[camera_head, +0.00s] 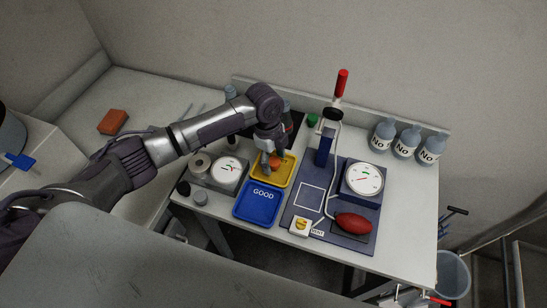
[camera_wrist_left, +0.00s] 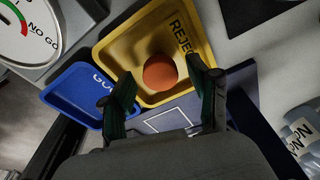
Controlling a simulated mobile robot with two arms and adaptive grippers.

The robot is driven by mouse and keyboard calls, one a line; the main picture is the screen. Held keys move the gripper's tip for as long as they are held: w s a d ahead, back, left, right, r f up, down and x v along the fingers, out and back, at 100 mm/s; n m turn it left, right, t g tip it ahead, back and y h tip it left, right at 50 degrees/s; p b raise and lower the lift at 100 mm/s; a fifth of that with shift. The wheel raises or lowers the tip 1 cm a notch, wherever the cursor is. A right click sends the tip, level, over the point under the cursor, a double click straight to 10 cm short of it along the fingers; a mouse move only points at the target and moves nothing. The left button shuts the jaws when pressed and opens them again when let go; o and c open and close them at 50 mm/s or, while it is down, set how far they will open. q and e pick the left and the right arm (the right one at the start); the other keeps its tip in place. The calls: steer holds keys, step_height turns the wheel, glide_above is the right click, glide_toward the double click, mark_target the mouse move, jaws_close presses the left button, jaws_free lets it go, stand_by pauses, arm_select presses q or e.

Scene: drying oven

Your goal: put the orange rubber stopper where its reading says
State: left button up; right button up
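The orange rubber stopper (camera_head: 275,163) lies in the yellow tray (camera_head: 258,178), which the left wrist view shows marked REJECT. In that view the stopper (camera_wrist_left: 160,72) rests on the tray's floor. My left gripper (camera_head: 273,165) is over the tray. Its fingers (camera_wrist_left: 161,75) are apart, with a gap on either side of the stopper. The blue tray (camera_head: 256,205), marked GOOD, sits in front of the yellow one. A dial gauge (camera_head: 229,167) stands left of the trays; part of its face (camera_wrist_left: 14,30) shows a green and red arc and NO GO. My right gripper is not in view.
A blue board (camera_head: 303,226) to the right carries a second dial (camera_head: 362,179), a red bulb (camera_head: 353,223) and a red-handled press (camera_head: 326,145). Several bottles marked No (camera_head: 405,144) stand at the back right. An orange block (camera_head: 112,122) lies far left.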

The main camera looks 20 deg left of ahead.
arm_select(q)
steer(key=shift+r, duration=0.25)
steer(key=shift+w+r, duration=0.1)
steer(key=shift+r, duration=0.2)
step_height(320, 180, up, 11)
steer(key=a+b, duration=0.1)
steer(key=shift+a+b, duration=0.2)
steer(key=shift+b, duration=0.2)
steer(key=shift+w, duration=0.1)
